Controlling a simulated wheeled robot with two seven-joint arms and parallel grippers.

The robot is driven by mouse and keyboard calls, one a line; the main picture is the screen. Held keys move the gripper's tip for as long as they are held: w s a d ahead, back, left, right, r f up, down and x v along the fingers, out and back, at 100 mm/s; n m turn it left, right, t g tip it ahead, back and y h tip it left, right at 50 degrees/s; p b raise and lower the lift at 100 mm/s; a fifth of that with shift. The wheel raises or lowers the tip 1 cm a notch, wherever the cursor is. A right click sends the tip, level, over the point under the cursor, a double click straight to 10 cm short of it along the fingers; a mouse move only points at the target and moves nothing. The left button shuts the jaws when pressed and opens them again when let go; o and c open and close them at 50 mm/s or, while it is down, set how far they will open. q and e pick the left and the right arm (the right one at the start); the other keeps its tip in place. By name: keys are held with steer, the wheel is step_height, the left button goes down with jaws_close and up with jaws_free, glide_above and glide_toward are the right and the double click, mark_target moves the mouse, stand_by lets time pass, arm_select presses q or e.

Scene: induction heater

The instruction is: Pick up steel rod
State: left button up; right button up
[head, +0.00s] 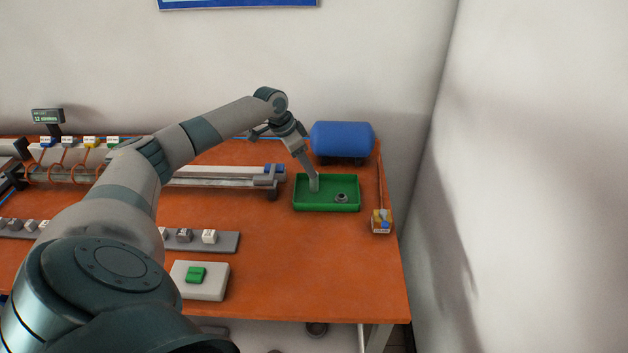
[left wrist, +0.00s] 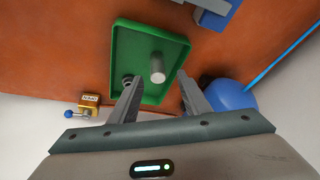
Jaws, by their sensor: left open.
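The steel rod (left wrist: 157,65) is a short grey cylinder in the green tray (left wrist: 118,58). It looks upright, with its pale end facing the wrist camera. In the head view the rod (head: 314,184) shows at the tray's left part, just below my left gripper (head: 306,166). In the left wrist view my left gripper (left wrist: 159,78) is open, with one finger on each side of the rod in the picture. I cannot tell whether the fingers are level with the rod or above it. My right gripper is in neither view.
A dark ring-shaped part (head: 341,198) lies in the tray's right half. A blue tank (head: 342,139) stands behind the tray. A small yellow box with a valve (head: 381,222) is to the right. A rail (head: 225,177) lies left.

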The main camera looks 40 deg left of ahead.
mark_target(314, 182)
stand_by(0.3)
arm_select(q)
steer(key=x, duration=0.1)
steer(key=p+x, duration=0.2)
steer(key=x, duration=0.1)
steer(key=shift+w+d, duration=0.2)
steer(key=shift+d, duration=0.15)
steer(key=shift+w+f, duration=0.15)
steer(key=shift+f, duration=0.3)
jaws_close()
